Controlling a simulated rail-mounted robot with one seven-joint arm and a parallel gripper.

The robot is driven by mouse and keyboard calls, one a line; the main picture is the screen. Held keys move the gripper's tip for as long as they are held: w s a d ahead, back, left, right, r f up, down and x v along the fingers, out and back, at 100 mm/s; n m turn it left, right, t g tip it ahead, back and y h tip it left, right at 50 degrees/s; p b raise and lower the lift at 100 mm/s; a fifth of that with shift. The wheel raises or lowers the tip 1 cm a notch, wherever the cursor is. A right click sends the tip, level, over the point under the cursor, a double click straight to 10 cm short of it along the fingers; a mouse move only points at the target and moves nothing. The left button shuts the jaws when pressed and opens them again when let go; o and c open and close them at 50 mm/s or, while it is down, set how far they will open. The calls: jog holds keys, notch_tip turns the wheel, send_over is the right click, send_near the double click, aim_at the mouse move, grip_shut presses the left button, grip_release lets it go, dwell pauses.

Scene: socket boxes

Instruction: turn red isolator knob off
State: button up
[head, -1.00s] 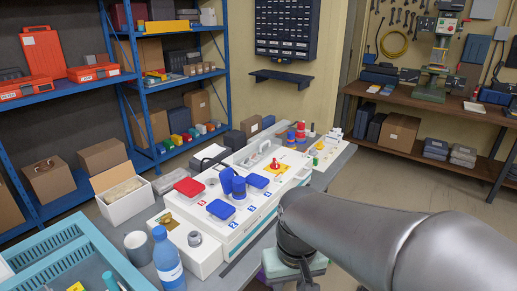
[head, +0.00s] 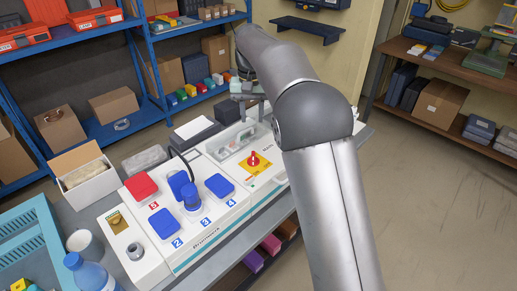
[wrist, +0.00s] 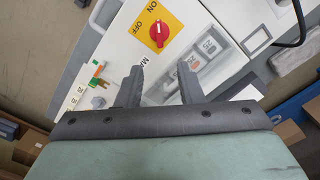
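The red isolator knob (head: 253,159) sits on a yellow plate on the white socket box (head: 205,236). In the wrist view the knob (wrist: 158,33) shows near the top, with ON and OFF printed on its yellow plate (wrist: 172,19). Its exact setting is hard to read. My gripper (wrist: 160,66) is open and empty, its two dark fingers apart. The knob lies beyond the fingertips in that view, with nothing touching it. In the head view my gripper (head: 243,106) hangs above the far end of the box, beyond the knob; its fingers are small there.
Blue socket covers (head: 219,186) and a red cover (head: 141,187) stand left of the knob, with a blue plug (head: 182,184) and its black cable. A clear-covered breaker window (head: 238,141) lies just beyond the knob. A blue bottle (head: 88,272) stands front left.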

aim_at(253, 155)
notch_tip(253, 155, down, 15)
jog(key=shift+f+p, duration=0.2)
jog(key=shift+p, duration=0.8)
grip_shut()
